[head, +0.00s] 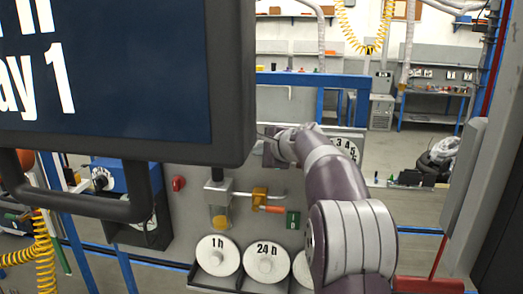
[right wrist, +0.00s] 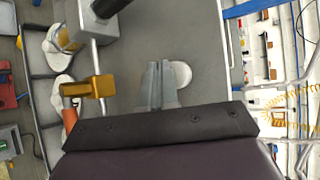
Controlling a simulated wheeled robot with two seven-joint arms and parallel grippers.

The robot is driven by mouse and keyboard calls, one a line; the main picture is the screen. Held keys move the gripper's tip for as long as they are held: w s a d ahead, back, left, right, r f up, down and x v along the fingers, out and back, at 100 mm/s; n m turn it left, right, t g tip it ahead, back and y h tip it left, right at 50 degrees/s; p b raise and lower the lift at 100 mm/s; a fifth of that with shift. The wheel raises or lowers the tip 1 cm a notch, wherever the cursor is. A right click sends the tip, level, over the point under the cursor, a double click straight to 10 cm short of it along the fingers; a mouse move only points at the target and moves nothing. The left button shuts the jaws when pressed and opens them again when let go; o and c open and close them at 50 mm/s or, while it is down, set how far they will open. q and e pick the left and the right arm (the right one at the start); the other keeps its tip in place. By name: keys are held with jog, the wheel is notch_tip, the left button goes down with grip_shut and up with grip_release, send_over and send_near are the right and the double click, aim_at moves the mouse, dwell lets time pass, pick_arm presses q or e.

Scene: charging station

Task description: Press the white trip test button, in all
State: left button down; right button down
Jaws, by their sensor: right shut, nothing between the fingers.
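A white round button (right wrist: 181,74) is on the grey panel in the right wrist view, partly hidden behind my right gripper's fingers. My right gripper (right wrist: 158,68) is shut and empty, with its fingertips over the left part of the white disc; I cannot tell whether they touch it. In the head view my right gripper (head: 268,146) is at the lower right corner of the dark screen, and the white button cannot be made out there. My left gripper is not in view.
The large dark screen (head: 120,70) covers the head view's upper left. The grey panel (head: 185,210) carries a yellow valve (head: 259,196) with an orange handle, a green box (head: 293,220) and a red knob (head: 178,184). White discs marked 1 h (head: 217,254) and 24 h (head: 267,261) stand below.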

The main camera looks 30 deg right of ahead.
jog(key=shift+s+a, duration=0.2)
jog(key=s+a+b, duration=0.1)
jog(key=s, duration=0.1)
jog(key=s+a+b, duration=0.1)
jog(key=a, duration=0.1)
jog(key=shift+s+a, duration=0.15)
jog(key=shift+s, duration=0.2)
dwell(0.8)
